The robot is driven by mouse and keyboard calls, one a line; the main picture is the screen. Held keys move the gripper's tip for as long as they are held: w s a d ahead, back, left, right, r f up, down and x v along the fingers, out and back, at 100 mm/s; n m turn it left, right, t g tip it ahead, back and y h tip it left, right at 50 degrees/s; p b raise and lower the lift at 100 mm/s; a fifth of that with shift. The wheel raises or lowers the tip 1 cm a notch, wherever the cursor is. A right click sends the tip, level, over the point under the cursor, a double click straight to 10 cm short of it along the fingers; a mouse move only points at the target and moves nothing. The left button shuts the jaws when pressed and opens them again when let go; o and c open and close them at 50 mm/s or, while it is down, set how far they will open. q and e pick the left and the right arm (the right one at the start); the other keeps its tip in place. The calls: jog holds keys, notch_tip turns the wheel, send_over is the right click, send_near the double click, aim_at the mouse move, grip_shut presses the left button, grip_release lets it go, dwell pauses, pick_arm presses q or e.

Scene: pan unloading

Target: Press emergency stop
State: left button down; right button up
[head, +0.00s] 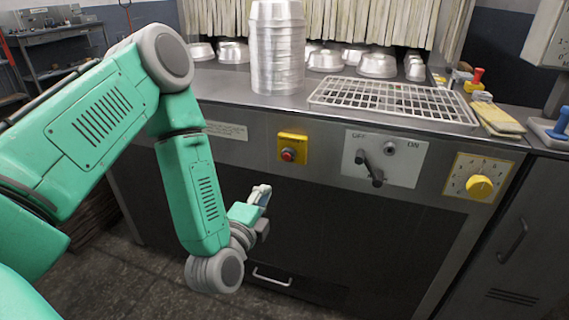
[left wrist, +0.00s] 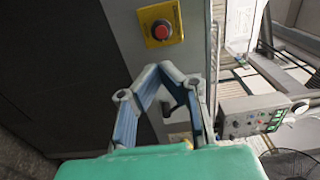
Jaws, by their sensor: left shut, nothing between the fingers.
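The emergency stop is a red button on a yellow plate (head: 293,148), set in the machine's metal front panel. In the left wrist view the red button (left wrist: 161,30) shows beyond the fingertips, near the top. My left gripper (head: 263,193) is below and a little left of the button in the head view, in front of the dark machine front. In the left wrist view my left gripper (left wrist: 158,69) has its blue-padded fingers brought together at the tips, holding nothing. The fingertips are apart from the button. My right gripper is not in view.
Right of the button are an ON/OFF lever plate (head: 384,158) and a yellow dial (head: 479,186). On the counter above are a tall stack of metal pans (head: 277,50), several loose pans and a wire rack (head: 392,99). The space before the button looks clear.

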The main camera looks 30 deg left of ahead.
aim_at(287, 158)
pick_arm(q)
jog(key=b+x, duration=0.2)
jog(key=x, duration=1.1)
jog(key=shift+w+b, duration=0.15)
jog(key=shift+b, duration=0.15)
jog(key=shift+r, duration=0.1)
